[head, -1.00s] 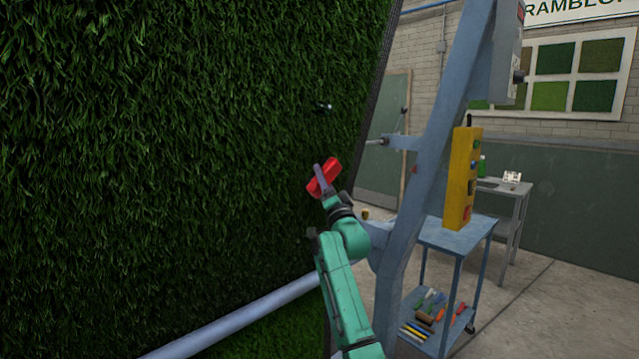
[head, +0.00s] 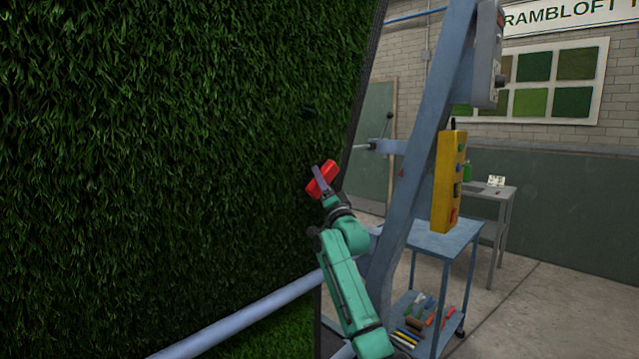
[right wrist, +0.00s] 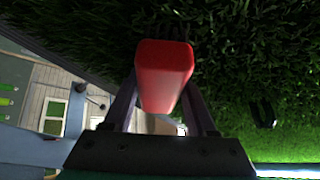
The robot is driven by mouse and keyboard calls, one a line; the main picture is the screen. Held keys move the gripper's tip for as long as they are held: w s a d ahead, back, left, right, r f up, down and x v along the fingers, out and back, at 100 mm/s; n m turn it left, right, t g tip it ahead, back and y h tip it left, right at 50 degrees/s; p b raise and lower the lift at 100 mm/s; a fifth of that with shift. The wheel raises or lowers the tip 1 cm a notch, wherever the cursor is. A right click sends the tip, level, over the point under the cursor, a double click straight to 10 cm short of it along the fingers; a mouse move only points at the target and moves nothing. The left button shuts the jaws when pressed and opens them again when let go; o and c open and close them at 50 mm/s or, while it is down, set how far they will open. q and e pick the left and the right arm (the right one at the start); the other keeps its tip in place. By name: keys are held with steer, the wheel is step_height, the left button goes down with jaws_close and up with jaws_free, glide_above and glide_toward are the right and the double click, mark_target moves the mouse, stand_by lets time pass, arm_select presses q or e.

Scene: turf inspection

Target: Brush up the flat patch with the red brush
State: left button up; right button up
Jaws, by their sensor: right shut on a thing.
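A tall sheet of green turf (head: 150,130) hangs across the left and middle of the head view. My right gripper (head: 322,183) is shut on the red brush (head: 327,174), near the right edge of the turf. In the right wrist view the red brush (right wrist: 163,75) sits between both fingers, its red back toward the camera and the turf (right wrist: 240,40) behind it. Whether the bristles touch the turf is hidden. I cannot pick out the flat patch from the rest of the turf. My left gripper is not in view.
A blue-grey frame post (head: 425,150) with a yellow control box (head: 449,182) stands right of my arm. A pale roller bar (head: 240,325) crosses below the turf. A blue cart (head: 440,243) holds several tools low down.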

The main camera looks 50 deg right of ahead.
steer(key=shift+f, duration=0.15)
steer(key=s+f+b, duration=0.1)
steer(key=s+b, duration=0.4)
steer(key=s, duration=0.2)
steer(key=shift+s+a+f, duration=0.15)
steer(key=shift+s+f, duration=0.15)
steer(key=shift+f, duration=0.1)
steer(key=w+a+f+n+t+y, duration=0.1)
steer(key=w+a+f+n+y, duration=0.15)
steer(key=a+f, duration=0.9)
steer(key=w+a+f+n+t+y, duration=0.1)
steer(key=w+a+f+y, duration=0.3)
steer(key=a+f, duration=0.8)
steer(key=s+a+f+n+y, duration=0.1)
steer(key=s+a+f+y, duration=0.1)
steer(key=s+a+f, duration=0.4)
steer(key=s+a+f+y, duration=0.1)
steer(key=s+a+f, duration=0.15)
steer(key=f, duration=0.65)
steer(key=s+a+f, duration=0.3)
steer(key=s+a, duration=0.2)
steer(key=s, duration=0.1)
steer(key=s+a+f, duration=0.3)
steer(key=s+a, duration=0.3)
steer(key=s, duration=0.1)
steer(key=shift+s+n+y, duration=0.25)
steer(key=shift+n+y, duration=0.1)
